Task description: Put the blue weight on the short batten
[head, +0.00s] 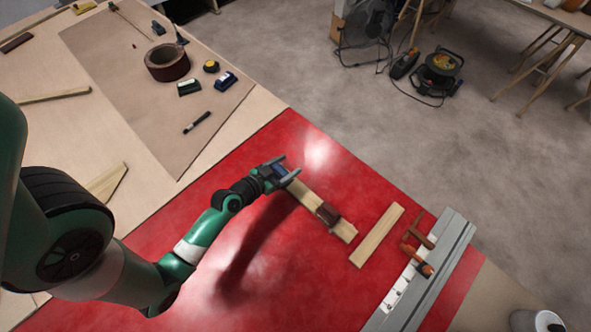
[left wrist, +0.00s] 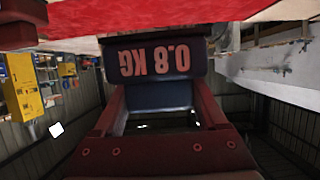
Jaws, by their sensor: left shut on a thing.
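My left gripper (head: 284,172) is shut on the blue weight (head: 279,170), a small dark block. In the left wrist view the blue weight (left wrist: 155,62) sits between the fingers, with "0.8 KG" on it upside down. In the head view it is at the far left end of the longer pale batten (head: 300,191); I cannot tell whether it touches it. The short batten (head: 378,234) lies bare on the red surface to the right. A brown weight (head: 327,214) rests on the longer batten. My right gripper is not in view.
A grey metal rail (head: 430,270) with a white strip and an orange-handled tool (head: 417,261) lies right of the short batten. The red surface (head: 290,285) is clear in front. A tape roll (head: 167,62) and small blocks lie on the brown board behind.

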